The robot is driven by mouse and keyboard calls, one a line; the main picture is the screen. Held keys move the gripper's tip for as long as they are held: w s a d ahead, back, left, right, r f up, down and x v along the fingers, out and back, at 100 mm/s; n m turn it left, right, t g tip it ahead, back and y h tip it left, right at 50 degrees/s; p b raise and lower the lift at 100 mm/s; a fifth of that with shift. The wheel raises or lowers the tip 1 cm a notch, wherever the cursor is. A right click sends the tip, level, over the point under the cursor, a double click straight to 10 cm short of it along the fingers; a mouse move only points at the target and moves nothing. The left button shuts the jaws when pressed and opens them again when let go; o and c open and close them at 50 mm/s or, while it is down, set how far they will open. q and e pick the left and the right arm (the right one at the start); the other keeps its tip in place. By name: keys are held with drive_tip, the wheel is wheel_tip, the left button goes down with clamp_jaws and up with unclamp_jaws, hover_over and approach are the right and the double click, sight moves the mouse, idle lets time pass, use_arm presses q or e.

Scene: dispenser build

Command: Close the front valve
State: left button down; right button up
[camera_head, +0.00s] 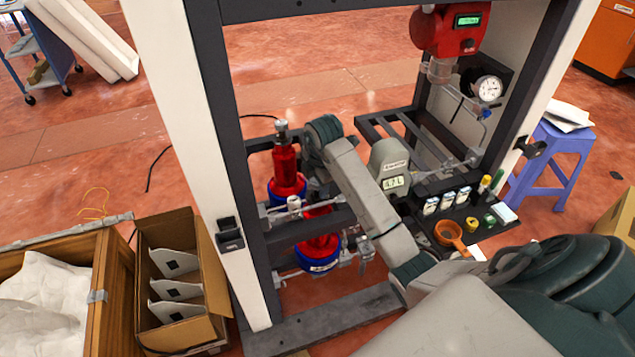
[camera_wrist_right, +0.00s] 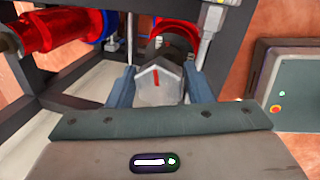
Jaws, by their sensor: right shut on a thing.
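The front valve appears to be the pale, faceted knob (camera_wrist_right: 160,88) with a red mark, seen in the right wrist view in front of a dark and red round body. The red mark stands nearly upright in that view. My right gripper (camera_wrist_right: 161,92) is shut on this knob, one blue-grey finger on each side. The knob cannot be made out there. My left gripper is not in view.
Red cylinders with blue bands (camera_head: 318,250) stand inside the dark frame (camera_head: 236,120). A red metering head (camera_head: 440,32) and a round gauge (camera_head: 488,89) are at upper right. A cardboard box (camera_head: 208,262) stands left.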

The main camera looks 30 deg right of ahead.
drive_tip(key=o, duration=0.9)
drive_tip(key=n, duration=0.3)
drive_tip(key=shift+p, duration=0.35)
drive_tip(key=n+y, duration=0.1)
drive_tip(key=n, duration=0.3)
drive_tip(key=n+y, duration=0.1)
drive_tip(key=n, duration=0.4)
drive_tip(key=shift+g, duration=0.4)
drive_tip(key=n+b, duration=0.1)
drive_tip(key=n, duration=0.2)
drive_tip(key=n+g+b, duration=0.1)
drive_tip(key=n, duration=0.2)
drive_tip(key=shift+f+y, duration=0.15)
drive_tip(key=shift+y, duration=0.15)
drive_tip(key=n+p, duration=0.2)
drive_tip(key=n, duration=0.1)
drive_tip(key=shift+r+n+g, duration=0.3)
drive_tip(key=shift+r, duration=0.1)
drive_tip(key=shift+f+n+p, duration=0.1)
drive_tip(key=shift+n+p, duration=0.65)
drive_tip(key=shift+n, duration=0.15)
drive_tip(key=shift+f+n, duration=0.15)
drive_tip(key=shift+n, duration=0.15)
